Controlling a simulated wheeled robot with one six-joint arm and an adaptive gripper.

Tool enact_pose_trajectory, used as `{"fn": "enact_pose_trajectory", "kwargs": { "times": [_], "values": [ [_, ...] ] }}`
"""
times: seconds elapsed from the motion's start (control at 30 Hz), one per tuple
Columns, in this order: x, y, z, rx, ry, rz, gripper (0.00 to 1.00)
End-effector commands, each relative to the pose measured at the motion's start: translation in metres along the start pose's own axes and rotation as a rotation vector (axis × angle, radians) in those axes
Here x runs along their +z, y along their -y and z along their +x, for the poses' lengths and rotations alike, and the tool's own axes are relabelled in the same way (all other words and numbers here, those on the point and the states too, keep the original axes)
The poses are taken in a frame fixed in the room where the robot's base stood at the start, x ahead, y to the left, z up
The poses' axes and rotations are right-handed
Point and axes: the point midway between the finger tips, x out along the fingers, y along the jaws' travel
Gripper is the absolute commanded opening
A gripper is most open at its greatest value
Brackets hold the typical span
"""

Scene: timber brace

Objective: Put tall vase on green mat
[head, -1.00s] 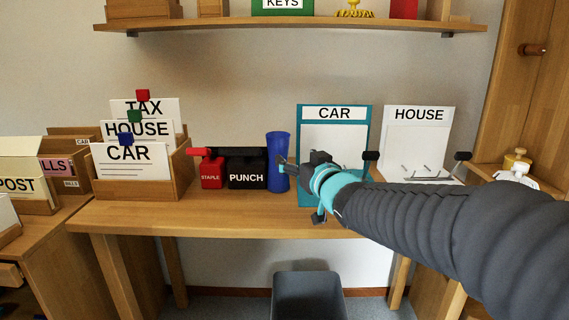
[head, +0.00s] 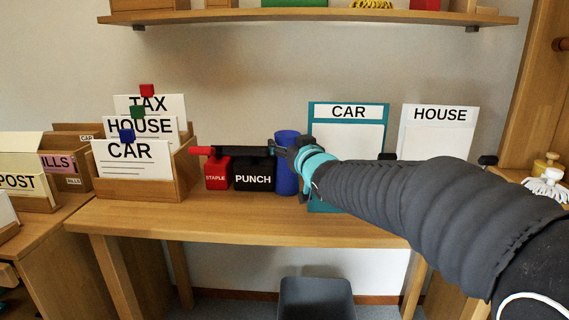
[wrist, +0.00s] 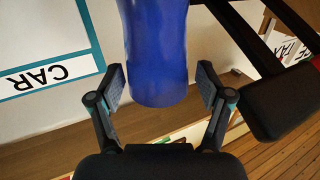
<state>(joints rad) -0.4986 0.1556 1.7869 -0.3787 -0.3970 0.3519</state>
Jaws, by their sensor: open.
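The tall blue vase (head: 286,183) stands on the desk, right of the black hole punch. In the wrist view the vase (wrist: 157,50) fills the upper middle. My gripper (head: 285,151) is at the upper part of the vase in the head view. In the wrist view my gripper (wrist: 160,82) is open, with one finger on each side of the vase. Small gaps show between the fingers and the vase, so it is not clamped. No green mat shows in either view.
The black punch (head: 253,176) and red stapler (head: 217,173) stand close left of the vase. A teal CAR clipboard (head: 347,111) and a HOUSE board (head: 439,115) lean behind my arm. The desk front (head: 220,220) is clear. A grey bin (head: 317,300) stands below.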

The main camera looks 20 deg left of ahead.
Motion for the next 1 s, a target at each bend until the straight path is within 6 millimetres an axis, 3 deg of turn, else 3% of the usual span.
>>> {"fn": "enact_pose_trajectory", "kwargs": {
  "times": [0.13,0.37,0.7,1.0],
  "values": [
    [0.0000,0.0010,0.0105,0.005,-0.001,0.000,0.80],
    [0.0000,0.0071,0.0123,-0.002,0.000,0.000,0.80],
    [0.0000,0.0089,0.0126,-0.004,0.000,0.000,0.00],
    [-0.0030,0.0059,0.0118,-0.001,-0.003,-0.001,0.00]
  ]
}}
